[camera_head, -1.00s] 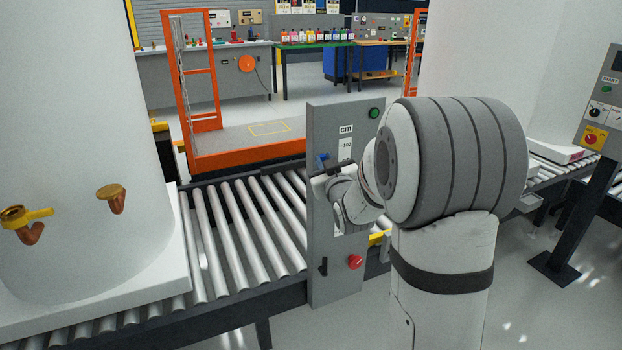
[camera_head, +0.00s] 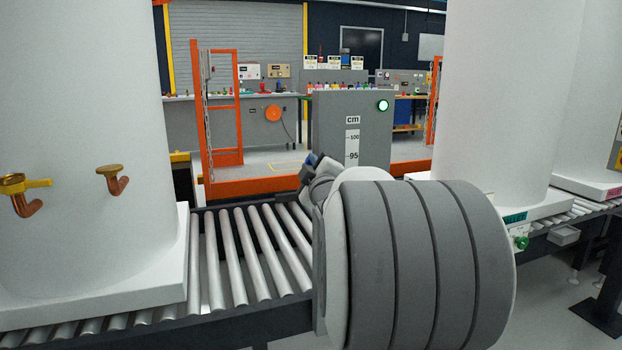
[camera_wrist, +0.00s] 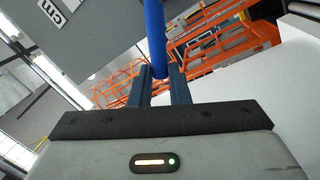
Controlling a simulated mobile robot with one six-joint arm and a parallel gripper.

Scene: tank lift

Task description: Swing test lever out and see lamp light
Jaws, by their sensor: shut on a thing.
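The grey test panel (camera_head: 376,130) stands beside the roller conveyor, with a "cm" scale on its face. Its round green lamp (camera_head: 383,106) at the top right is lit bright. The blue test lever (camera_head: 311,159) sticks out at the panel's left edge; it shows in the wrist view as a blue bar (camera_wrist: 154,38). My gripper (camera_wrist: 159,72) is shut on the lever, a finger on each side. In the head view my gripper (camera_head: 306,170) is small and partly hidden behind my arm. My arm also covers the panel's lower part.
White tanks stand on the conveyor rollers (camera_head: 250,255), left (camera_head: 90,120) and right (camera_head: 495,100). Brass and copper fittings (camera_head: 110,178) jut from the left tank. An orange frame (camera_head: 217,110) stands behind. A green knob (camera_head: 521,243) sits at the right tank's base.

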